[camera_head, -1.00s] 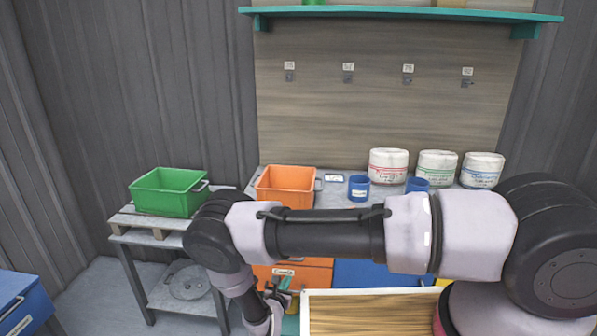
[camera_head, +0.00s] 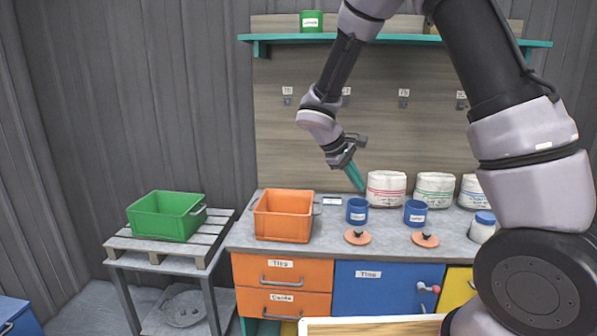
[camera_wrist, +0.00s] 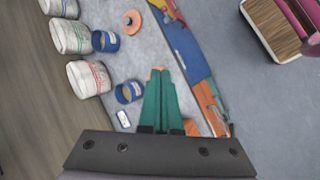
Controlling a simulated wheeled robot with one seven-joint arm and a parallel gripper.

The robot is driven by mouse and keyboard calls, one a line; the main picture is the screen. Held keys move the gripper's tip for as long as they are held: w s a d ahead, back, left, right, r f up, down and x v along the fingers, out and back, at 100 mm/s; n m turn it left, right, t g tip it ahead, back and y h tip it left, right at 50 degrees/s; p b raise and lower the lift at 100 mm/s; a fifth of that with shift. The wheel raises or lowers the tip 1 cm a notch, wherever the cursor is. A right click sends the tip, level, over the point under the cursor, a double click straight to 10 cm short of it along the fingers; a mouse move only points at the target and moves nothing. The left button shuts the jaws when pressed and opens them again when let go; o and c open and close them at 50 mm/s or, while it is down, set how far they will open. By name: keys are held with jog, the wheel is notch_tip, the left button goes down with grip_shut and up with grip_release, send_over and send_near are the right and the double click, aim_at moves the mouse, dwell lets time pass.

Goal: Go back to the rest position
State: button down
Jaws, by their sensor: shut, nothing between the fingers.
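My gripper (camera_head: 355,178) is raised above the counter in the head view, its teal fingers pointing down to the right, close above the back of a blue cup. In the wrist view the two teal fingers (camera_wrist: 160,75) lie side by side, shut, with nothing between them. My arm arches up across the right of the head view and hides part of the shelf and wall.
The grey counter (camera_head: 335,235) holds an orange bin (camera_head: 284,217), blue cups (camera_head: 357,211), orange lids (camera_head: 357,238) and white containers (camera_head: 386,189). A green bin (camera_head: 166,216) sits on a side table at left. A teal shelf (camera_head: 290,38) is above. The wall's left part is clear.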

jog(key=s+d+r+m+t+y, duration=0.1)
jog(key=s+d+r+m+y, duration=0.1)
jog(key=s+r+m, duration=0.2)
jog(key=s+d+r+m+t+y, duration=0.2)
jog(key=s+d+r+m+y, duration=0.1)
jog(key=s+r, duration=0.7)
jog(key=s+d+r+m+t+y, duration=0.1)
jog(key=s+d+r+m+y, duration=0.2)
jog(key=s+r+m, duration=0.3)
notch_tip(320, 180, up, 2)
jog(key=shift+s+d+r+t, duration=0.25)
jog(key=shift+s+t, duration=0.15)
jog(key=shift+s, duration=0.4)
